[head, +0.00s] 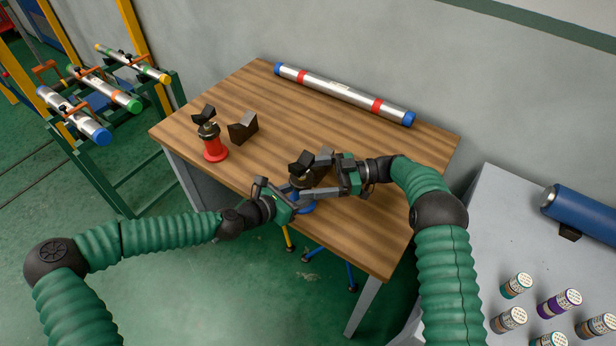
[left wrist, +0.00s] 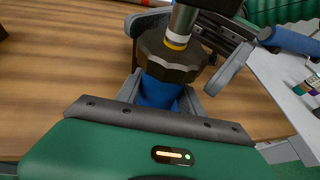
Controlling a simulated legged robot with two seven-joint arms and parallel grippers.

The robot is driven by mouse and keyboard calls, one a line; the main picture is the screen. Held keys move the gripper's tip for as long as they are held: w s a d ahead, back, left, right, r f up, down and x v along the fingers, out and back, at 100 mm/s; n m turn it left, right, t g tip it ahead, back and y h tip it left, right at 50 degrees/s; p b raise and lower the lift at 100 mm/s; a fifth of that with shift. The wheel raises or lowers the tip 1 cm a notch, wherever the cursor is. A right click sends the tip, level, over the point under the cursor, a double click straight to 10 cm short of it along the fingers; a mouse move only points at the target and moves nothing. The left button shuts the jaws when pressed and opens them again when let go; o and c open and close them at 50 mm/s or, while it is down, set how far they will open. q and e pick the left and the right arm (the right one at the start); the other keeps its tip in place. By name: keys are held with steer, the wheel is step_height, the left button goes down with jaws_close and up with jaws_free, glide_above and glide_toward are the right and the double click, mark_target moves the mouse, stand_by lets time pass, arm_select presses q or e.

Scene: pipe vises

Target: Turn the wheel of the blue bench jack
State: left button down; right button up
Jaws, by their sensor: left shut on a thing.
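The blue bench jack (head: 305,208) stands near the table's front edge, partly hidden by both grippers. Its dark wheel (left wrist: 170,58) sits above the blue body (left wrist: 158,93) in the left wrist view, with a silver and yellow-banded stem above. A black V-shaped head (head: 300,162) tops it in the head view. My left gripper (head: 290,198) is shut on the blue body below the wheel. My right gripper (head: 318,177) reaches in from the right with its fingers spread on either side of the wheel; a gap shows beside one finger (left wrist: 230,68).
A red jack (head: 214,148) and a dark V-block (head: 243,128) stand at the table's left. A silver pipe (head: 340,92) with blue ends lies along the back. A grey side table (head: 500,240) at right holds a blue cylinder (head: 585,216) and several small cans. The table's left front is clear.

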arm_select(q)
steer(key=shift+s, duration=0.1)
arm_select(e)
steer(key=w+d, duration=0.1)
steer(key=d, duration=1.1)
steer(key=shift+w, duration=0.3)
steer(key=shift+f, duration=0.1)
arm_select(q)
steer(key=c, duration=0.7)
jaws_free()
steer(key=shift+o, duration=0.2)
